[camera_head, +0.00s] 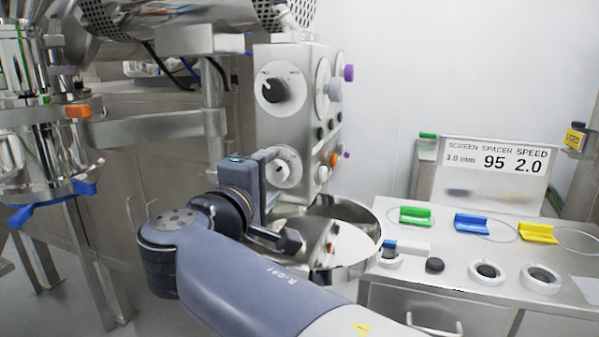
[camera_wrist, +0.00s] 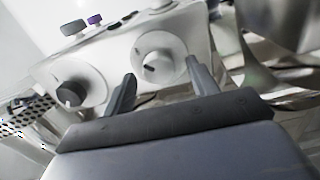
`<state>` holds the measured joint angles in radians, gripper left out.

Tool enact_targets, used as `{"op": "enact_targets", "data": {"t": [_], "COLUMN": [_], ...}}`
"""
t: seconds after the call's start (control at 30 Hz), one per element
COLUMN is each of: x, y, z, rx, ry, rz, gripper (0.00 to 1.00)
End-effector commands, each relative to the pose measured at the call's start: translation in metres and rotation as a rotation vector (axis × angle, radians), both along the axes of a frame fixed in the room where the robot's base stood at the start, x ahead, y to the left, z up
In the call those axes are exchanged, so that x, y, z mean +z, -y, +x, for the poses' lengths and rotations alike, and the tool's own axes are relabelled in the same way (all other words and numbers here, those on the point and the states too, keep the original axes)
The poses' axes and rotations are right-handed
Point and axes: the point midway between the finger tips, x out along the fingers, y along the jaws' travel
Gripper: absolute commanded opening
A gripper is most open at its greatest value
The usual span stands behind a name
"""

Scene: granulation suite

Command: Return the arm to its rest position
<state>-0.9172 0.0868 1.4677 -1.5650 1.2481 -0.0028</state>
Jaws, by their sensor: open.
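My arm reaches in from the bottom of the head view and bends toward a metal control panel (camera_head: 283,130). My gripper (camera_wrist: 160,75) shows in the wrist view with its two fingers spread apart. A white round knob (camera_wrist: 158,57) on the panel appears between and beyond the fingertips. I cannot tell whether the fingers touch it. In the head view the gripper is close in front of the lower dial (camera_head: 285,168), and its fingers are mostly hidden by the wrist. A dark knob on a white dial (camera_wrist: 72,95) shows left of the fingers.
A steel bowl (camera_head: 362,268) stands below the panel, close to my wrist. At right, a bench (camera_head: 440,297) holds green (camera_head: 415,215), blue (camera_head: 471,223) and yellow (camera_head: 538,233) clips, white rings and a sign (camera_head: 492,165). Steel machinery (camera_head: 40,120) with blue handles stands at left.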

Motion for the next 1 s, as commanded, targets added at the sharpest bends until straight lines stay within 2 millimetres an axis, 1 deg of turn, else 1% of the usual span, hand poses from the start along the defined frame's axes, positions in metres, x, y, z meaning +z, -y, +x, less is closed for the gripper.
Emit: {"op": "enact_targets", "data": {"t": [0.1,0.57,0.67,0.77,1.0], "x": [0.0,0.0,0.0,0.001,0.001], "y": [0.003,0.001,-0.002,-0.007,-0.019], "z": [0.006,0.002,-0.005,-0.017,-0.053], "rx": [-0.002,0.0,0.003,0.005,0.005], "ry": [0.0,-0.002,0.001,0.001,0.001], "rz": [0.0,-0.006,0.002,0.002,0.002], "gripper": [0.56,0.56,0.56,0.56,0.56]}}
